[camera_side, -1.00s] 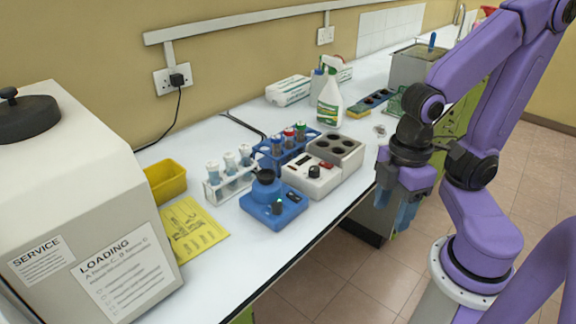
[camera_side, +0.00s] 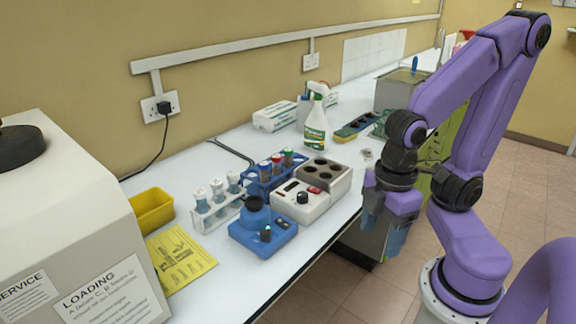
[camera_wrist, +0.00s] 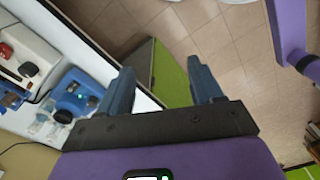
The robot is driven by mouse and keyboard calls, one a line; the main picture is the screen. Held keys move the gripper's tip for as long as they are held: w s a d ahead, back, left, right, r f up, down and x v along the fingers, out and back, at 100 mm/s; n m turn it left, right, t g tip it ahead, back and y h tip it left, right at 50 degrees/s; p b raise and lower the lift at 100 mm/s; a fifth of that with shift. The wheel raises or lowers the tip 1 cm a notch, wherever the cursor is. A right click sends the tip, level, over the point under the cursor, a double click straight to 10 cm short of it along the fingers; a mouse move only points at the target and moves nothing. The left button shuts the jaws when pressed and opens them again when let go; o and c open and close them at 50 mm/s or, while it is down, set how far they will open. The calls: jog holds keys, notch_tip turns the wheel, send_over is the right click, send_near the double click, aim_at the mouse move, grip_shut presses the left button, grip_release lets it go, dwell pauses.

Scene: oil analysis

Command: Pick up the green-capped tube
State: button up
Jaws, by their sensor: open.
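The green-capped tube (camera_side: 288,157) stands in the far end of a blue rack (camera_side: 262,190) on the white bench, beside a red-capped tube (camera_side: 277,162) and a blue-capped tube (camera_side: 264,169). Its lower part is hidden by the rack. My gripper (camera_side: 384,232) hangs past the bench's front edge, to the right of the rack and well apart from it. Its two blue fingers point down, open and empty. In the wrist view my gripper (camera_wrist: 163,86) shows its fingers spread over the floor and a green cabinet side; I cannot make out the green-capped tube there.
A grey-and-white heating block (camera_side: 312,190) and a blue mixer (camera_side: 262,228) stand in front of the rack. A white rack (camera_side: 217,212) with several tubes is to its left. A spray bottle (camera_side: 316,128) stands behind. A yellow tray (camera_side: 152,208) sits further left.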

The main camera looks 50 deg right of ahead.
jog(key=w+r+m, duration=0.3)
jog(key=w+m, duration=0.5)
jog(key=w, duration=0.6)
jog(key=w+r+m, duration=0.4)
jog(key=w+m, duration=0.5)
jog(key=w, duration=0.4)
jog(key=m, duration=1.6)
send_near(288, 149)
jog(key=f, duration=0.6)
jog(key=shift+w+a+f, duration=0.1)
jog(key=shift+a+f, duration=0.25)
jog(key=shift+a, duration=0.05)
jog(key=shift+d+f, duration=0.1)
jog(key=shift+f, duration=1.35)
jog(key=shift+d+f, duration=0.15)
jog(key=shift+f, duration=1.3)
jog(key=c, duration=1.1)
